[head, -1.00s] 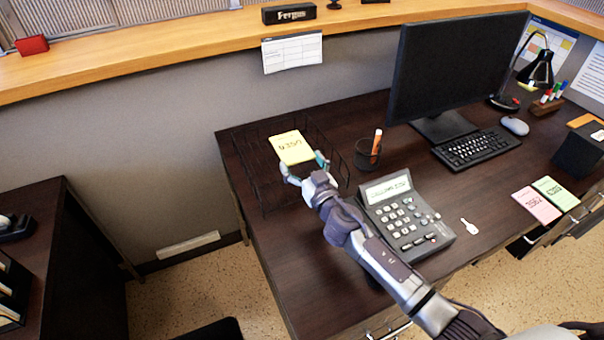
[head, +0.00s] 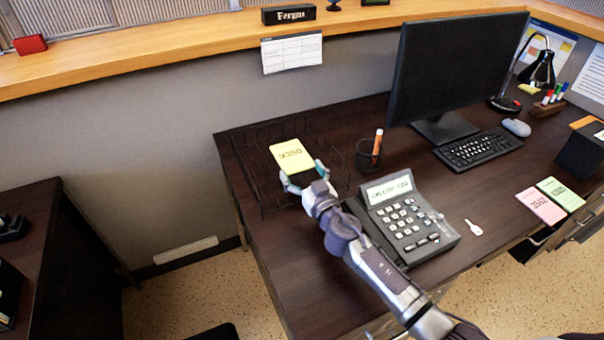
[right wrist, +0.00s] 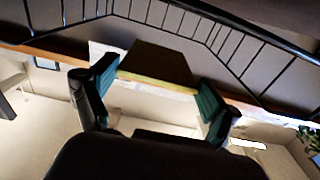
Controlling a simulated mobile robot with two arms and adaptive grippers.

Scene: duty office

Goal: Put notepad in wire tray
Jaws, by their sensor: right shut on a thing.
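My right gripper (head: 305,178) is shut on the notepad's near edge. In the right wrist view the notepad (right wrist: 157,66) sits between the two teal fingertips (right wrist: 160,92), with wires of the tray (right wrist: 235,50) beyond it. I cannot tell whether the notepad touches the tray's bottom. My left gripper is not in view.
A desk phone (head: 405,218) stands close to the right of my right arm. A pen cup (head: 368,155) stands right of the tray. A monitor (head: 455,70), keyboard (head: 477,148), key (head: 473,227), pink pad (head: 541,205) and green pad (head: 561,193) are farther right.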

